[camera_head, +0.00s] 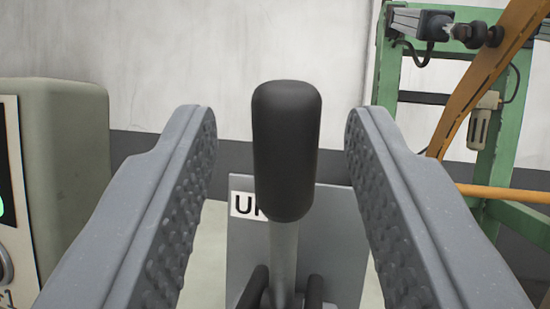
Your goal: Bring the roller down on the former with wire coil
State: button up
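A lever with a black rounded handle (286,150) on a grey metal rod (284,262) stands upright in the middle of the view. It rises from a grey plate (335,240) with a white label (242,205) whose visible letters begin with "U"; the handle hides the rest. My gripper (283,130) is open, with one textured grey finger on each side of the handle. A gap shows between each finger and the handle. The roller, the former and the wire coil cannot be made out in this view.
A beige box-shaped unit (70,150) with a panel and a green display stands at the left. A green frame (500,130) with an orange curved arm (480,80) and an orange bar (505,193) stands at the right. A pale wall is behind.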

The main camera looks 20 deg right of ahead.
jog(key=b+v, duration=0.1)
jog(key=v, duration=1)
jog(key=shift+f, duration=0.15)
jog(key=shift+a, duration=0.1)
